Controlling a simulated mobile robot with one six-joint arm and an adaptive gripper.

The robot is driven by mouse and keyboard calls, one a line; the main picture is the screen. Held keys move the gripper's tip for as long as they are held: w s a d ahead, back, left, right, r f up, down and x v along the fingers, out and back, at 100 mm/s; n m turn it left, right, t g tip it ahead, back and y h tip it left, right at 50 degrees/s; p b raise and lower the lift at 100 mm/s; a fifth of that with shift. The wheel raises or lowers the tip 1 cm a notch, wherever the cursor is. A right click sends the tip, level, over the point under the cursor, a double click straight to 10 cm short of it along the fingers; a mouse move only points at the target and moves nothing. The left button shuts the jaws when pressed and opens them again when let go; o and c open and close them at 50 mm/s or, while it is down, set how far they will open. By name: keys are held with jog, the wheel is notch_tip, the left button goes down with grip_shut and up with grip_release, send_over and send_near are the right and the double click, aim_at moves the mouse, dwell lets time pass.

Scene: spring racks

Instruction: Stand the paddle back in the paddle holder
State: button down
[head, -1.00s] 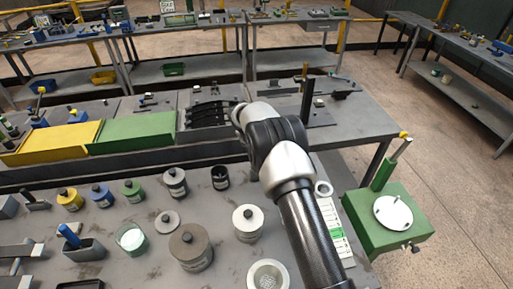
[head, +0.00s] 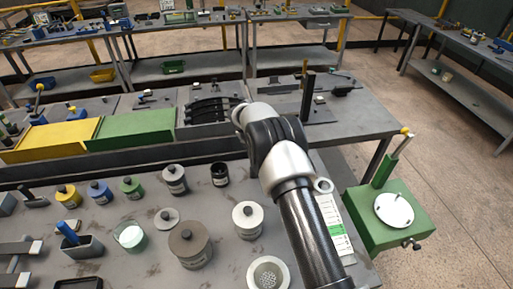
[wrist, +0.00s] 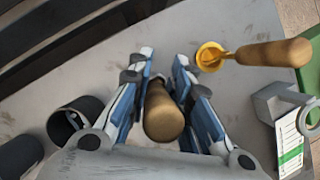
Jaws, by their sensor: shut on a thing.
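My gripper (wrist: 163,106) is shut on a round wooden handle (wrist: 163,118), seen nearly end-on between the blue and white fingers in the wrist view. I take this to be the paddle; its lower part is hidden beneath the handle and fingers. An open dark cup (wrist: 72,122) stands left of the fingers, apart from the handle. It also shows in the head view (head: 219,174). A grey ring-shaped fitting (wrist: 270,102) sits to the right. I cannot tell for sure which is the paddle holder. In the head view my arm hides the gripper.
A yellow round piece with a wooden handle (wrist: 275,54) lies ahead right of the fingers. A labelled white card (wrist: 289,145) lies at the right edge. Several lidded pots, including a brown one (head: 190,246), stand left of my arm. A green box (head: 365,215) stands at the right.

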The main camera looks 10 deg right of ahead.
jog(key=shift+f, duration=0.2)
jog(key=c, duration=1.4)
grip_release()
jog(key=shift+o, duration=0.3)
jog(key=o, duration=0.4)
jog(key=shift+r, duration=0.1)
jog(key=shift+r+p, duration=2.05)
jog(key=shift+r, duration=1.35)
